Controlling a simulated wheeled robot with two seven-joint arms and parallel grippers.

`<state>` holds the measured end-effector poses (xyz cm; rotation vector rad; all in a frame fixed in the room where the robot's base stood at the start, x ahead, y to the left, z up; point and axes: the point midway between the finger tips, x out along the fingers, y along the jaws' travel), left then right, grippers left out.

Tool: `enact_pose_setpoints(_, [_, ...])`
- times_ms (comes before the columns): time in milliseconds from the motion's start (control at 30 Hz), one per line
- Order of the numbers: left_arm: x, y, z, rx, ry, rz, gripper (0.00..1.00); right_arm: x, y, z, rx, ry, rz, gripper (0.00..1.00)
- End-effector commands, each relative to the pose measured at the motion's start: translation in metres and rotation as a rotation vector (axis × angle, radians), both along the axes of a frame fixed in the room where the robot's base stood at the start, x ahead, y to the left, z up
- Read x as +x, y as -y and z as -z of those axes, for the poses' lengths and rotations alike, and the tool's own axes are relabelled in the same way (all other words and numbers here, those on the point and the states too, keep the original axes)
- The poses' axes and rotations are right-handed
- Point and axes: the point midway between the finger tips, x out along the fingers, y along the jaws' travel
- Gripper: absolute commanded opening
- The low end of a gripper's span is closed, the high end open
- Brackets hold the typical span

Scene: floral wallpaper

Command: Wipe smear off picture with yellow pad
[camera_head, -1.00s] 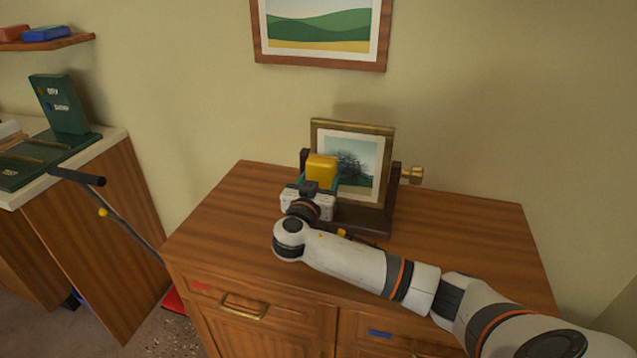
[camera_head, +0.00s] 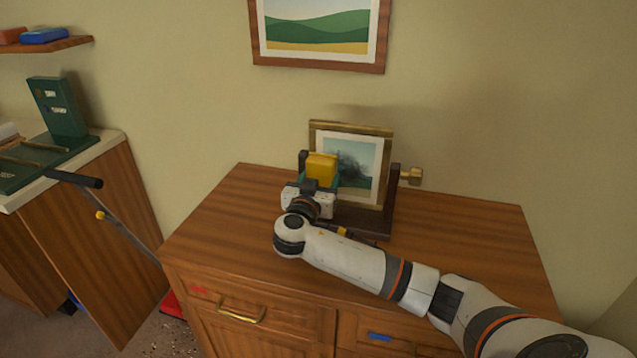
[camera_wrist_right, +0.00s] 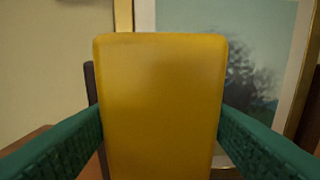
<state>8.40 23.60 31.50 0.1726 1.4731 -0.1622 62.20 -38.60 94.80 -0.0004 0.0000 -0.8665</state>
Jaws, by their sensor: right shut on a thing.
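The yellow pad (camera_head: 321,165) is held upright in my right gripper (camera_head: 322,180). The right wrist view shows the pad (camera_wrist_right: 160,100) between the two green fingers, shut on its sides. The gold-framed picture (camera_head: 363,155) stands in a dark wooden stand (camera_head: 389,205) on the cabinet. A dark, blurry smear (camera_head: 350,170) lies on the picture; it also shows in the right wrist view (camera_wrist_right: 250,88), just right of the pad. The pad is in front of the picture's left side; I cannot tell whether it touches. The pad and gripper hide the picture's lower left. My left gripper is not in view.
The wooden cabinet top (camera_head: 215,220) is clear on the left and right. A brass knob (camera_head: 411,175) sticks out at the stand's right. A landscape picture (camera_head: 320,35) hangs above. A counter with a green board (camera_head: 62,108) stands at the left.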

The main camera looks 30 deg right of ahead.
Motion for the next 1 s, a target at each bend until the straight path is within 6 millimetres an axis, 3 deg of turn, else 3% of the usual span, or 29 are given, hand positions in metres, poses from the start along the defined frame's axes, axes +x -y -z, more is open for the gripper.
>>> enact_pose_setpoints(400, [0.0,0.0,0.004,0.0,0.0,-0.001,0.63,0.003,0.006,0.0,0.0,0.0,0.0,0.43])
enact_pose_setpoints(1000, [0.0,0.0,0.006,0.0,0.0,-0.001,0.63,-0.027,0.029,0.0,-0.001,-0.001,-0.001,0.43])
